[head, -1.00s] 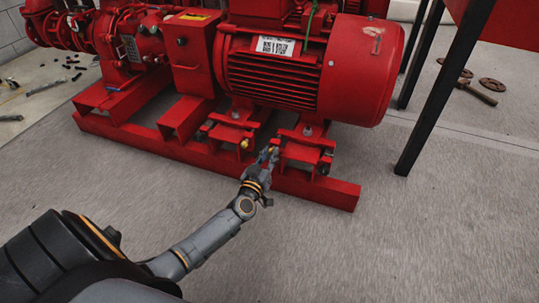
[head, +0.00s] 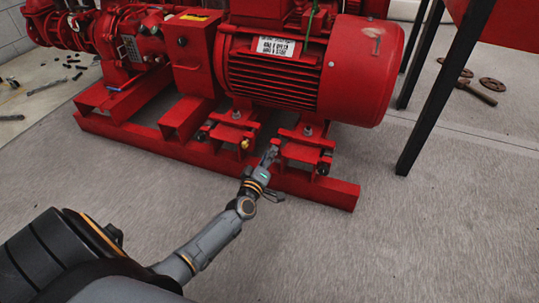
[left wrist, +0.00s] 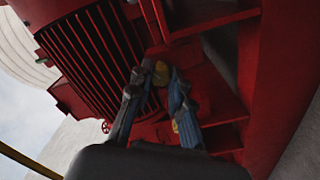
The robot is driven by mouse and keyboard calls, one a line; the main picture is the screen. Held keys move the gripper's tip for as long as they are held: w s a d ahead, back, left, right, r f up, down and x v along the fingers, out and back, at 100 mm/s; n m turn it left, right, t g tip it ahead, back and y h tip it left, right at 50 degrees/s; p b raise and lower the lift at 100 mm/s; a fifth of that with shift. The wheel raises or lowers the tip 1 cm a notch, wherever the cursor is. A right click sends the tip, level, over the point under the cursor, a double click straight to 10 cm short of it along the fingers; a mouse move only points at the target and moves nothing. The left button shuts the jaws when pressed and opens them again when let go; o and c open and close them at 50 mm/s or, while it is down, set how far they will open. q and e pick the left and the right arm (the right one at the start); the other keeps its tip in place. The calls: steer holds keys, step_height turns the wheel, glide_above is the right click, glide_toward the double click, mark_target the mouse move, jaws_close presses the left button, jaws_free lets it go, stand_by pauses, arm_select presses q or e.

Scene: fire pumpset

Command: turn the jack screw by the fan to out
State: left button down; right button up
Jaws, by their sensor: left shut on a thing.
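The red motor (head: 275,72) stands on a red base frame, with its smooth rounded fan cover (head: 362,70) at the right end. My left gripper (head: 270,155) is at the near side of the right motor foot, shut on a small brass-coloured jack screw. The screw's head (left wrist: 161,72) shows between the fingertips in the left wrist view (left wrist: 157,80); in the head view the fingers hide it. Another brass-coloured screw (head: 245,144) sits by the left foot. How far the held screw is turned cannot be told. My right gripper is not in view.
The red base rail (head: 310,188) runs just below and beside my left gripper. A dark table leg (head: 421,125) stands at right. Round discs and a rod (head: 477,93) lie on the floor. The grey floor in front is clear.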

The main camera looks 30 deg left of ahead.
arm_select(q)
steer(key=shift+f+n+b, duration=0.15)
steer(key=shift+n+b, duration=0.7)
steer(key=shift+n, duration=4.05)
steer(key=c, duration=1.2)
jaws_free()
